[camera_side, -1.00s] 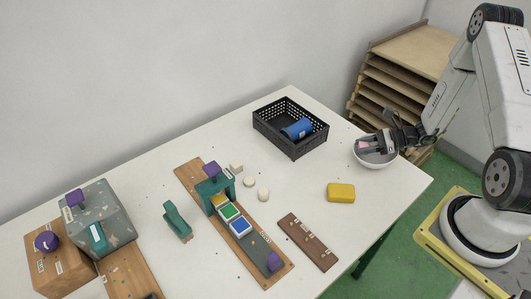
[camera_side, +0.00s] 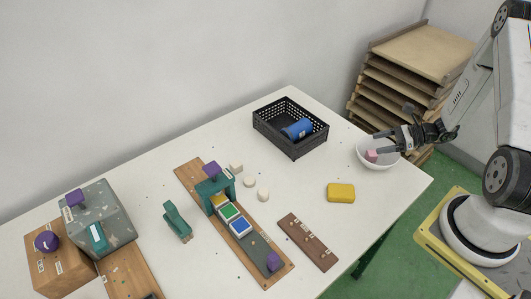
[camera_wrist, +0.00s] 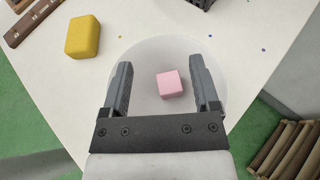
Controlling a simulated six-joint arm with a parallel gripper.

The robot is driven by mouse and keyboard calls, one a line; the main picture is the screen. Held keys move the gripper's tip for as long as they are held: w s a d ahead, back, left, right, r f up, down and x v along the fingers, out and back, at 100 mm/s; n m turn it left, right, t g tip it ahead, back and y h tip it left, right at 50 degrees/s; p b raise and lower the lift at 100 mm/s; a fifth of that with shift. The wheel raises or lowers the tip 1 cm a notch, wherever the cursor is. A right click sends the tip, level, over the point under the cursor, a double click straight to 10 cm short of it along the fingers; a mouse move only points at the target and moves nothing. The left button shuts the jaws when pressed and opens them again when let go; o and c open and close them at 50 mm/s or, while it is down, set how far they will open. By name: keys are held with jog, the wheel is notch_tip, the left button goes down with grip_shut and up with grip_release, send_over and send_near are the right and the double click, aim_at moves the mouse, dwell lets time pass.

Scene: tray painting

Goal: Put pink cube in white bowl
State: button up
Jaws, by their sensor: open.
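The pink cube (camera_side: 371,156) lies inside the white bowl (camera_side: 384,165), which stands near the right end of the table. In the wrist view the pink cube (camera_wrist: 170,84) rests on the floor of the white bowl (camera_wrist: 143,55), a little right of its middle. My gripper (camera_side: 384,139) is above the bowl. In the wrist view my gripper (camera_wrist: 163,85) is open, with a finger on each side of the cube and clear gaps between. The fingers do not touch the cube.
A yellow block (camera_side: 341,193) lies left of the bowl. A black basket (camera_side: 291,131) holding a blue cylinder (camera_side: 298,129) stands behind. A dark brown rail (camera_side: 308,242) and a wooden board with colored tiles (camera_side: 190,178) lie further left. A shelf rack (camera_side: 407,75) stands beyond the table.

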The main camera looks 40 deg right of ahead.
jog(key=shift+v, duration=1.1)
jog(key=shift+w+a+r+n+g, duration=0.15)
jog(key=shift+a+r+n+g, duration=0.15)
jog(key=shift+a+n, duration=0.15)
jog(key=a+n+g, duration=0.1)
jog(key=a, duration=0.1)
jog(key=a+r+n+g, duration=0.1)
jog(key=a+n+g, duration=0.1)
jog(key=a+r+n+g, duration=0.1)
jog(key=a+n+g, duration=0.1)
jog(key=shift+w+a+r+n, duration=0.1)
jog(key=shift+a+r+n, duration=0.15)
jog(key=s+a+r+n+g+h, duration=0.1)
jog(key=a+r+n+h, duration=0.8)
jog(key=a+n, duration=0.5)
jog(key=r+n, duration=0.1)
jog(key=n, duration=0.5)
jog(key=shift+s+a+r+n, duration=0.2)
jog(key=shift+a+r+n, duration=0.05)
jog(key=shift+r+n, duration=0.1)
